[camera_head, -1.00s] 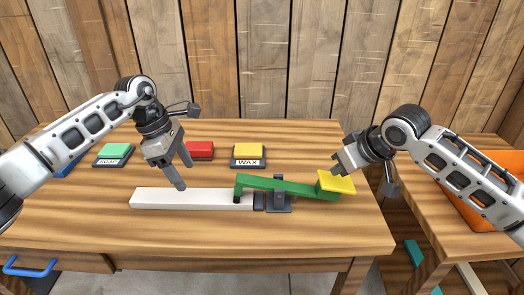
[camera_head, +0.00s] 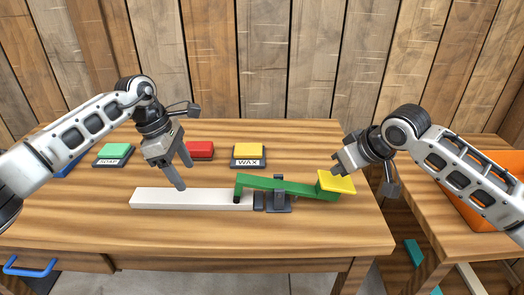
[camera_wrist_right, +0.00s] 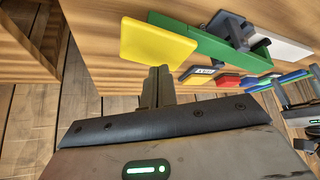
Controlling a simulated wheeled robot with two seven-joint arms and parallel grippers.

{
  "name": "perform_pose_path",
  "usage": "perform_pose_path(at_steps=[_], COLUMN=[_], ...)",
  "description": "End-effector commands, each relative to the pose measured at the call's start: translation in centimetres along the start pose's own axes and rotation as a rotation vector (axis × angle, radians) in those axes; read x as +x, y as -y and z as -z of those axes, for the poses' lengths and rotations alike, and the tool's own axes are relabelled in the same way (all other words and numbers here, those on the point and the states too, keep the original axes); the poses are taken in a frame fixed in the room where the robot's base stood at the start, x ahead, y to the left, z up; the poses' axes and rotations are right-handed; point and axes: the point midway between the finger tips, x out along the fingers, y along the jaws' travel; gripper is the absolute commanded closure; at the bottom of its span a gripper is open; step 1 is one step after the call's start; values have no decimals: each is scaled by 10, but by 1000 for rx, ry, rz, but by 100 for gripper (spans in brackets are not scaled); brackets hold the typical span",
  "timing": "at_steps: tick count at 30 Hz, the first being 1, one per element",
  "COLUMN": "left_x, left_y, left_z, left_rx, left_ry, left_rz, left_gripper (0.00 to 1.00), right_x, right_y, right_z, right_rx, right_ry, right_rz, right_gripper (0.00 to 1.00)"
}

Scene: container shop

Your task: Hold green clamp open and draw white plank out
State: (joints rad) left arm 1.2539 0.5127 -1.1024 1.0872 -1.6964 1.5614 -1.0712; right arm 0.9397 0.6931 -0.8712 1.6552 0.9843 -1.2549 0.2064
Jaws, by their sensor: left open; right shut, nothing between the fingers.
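The white plank (camera_head: 185,199) lies flat on the table, its right end under the dark tip at the left end of the green clamp (camera_head: 275,184). The clamp's lever sits on a dark stand (camera_head: 279,203) and carries a yellow pad (camera_head: 336,182) at its right end. My right gripper (camera_head: 341,165) is shut and empty, just above or beside the yellow pad; I cannot tell if it touches. In the right wrist view its closed fingers (camera_wrist_right: 158,85) show just below the yellow pad (camera_wrist_right: 157,42). My left gripper (camera_head: 183,174) is open, with its fingers just above the plank's middle.
A green soap block (camera_head: 114,151), a red block (camera_head: 200,149) and a yellow wax block (camera_head: 248,151) stand behind the plank on dark bases. An orange bin (camera_head: 480,212) is on the side table at right. The table front is clear.

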Motion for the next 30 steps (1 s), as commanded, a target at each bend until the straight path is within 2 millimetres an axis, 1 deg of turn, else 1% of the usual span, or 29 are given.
perform_pose_path(at_steps=[17, 30], left_x=[0, 0], left_y=[0, 0], left_z=[0, 0], left_rx=[0, 0], left_ry=[0, 0], left_rz=[0, 0], left_gripper=[38, 38], right_x=[0, 14], right_y=[0, 0], right_z=[0, -9], right_rx=[0, 1], right_ry=[0, 2], right_rz=[0, 1], right_gripper=[100, 100])
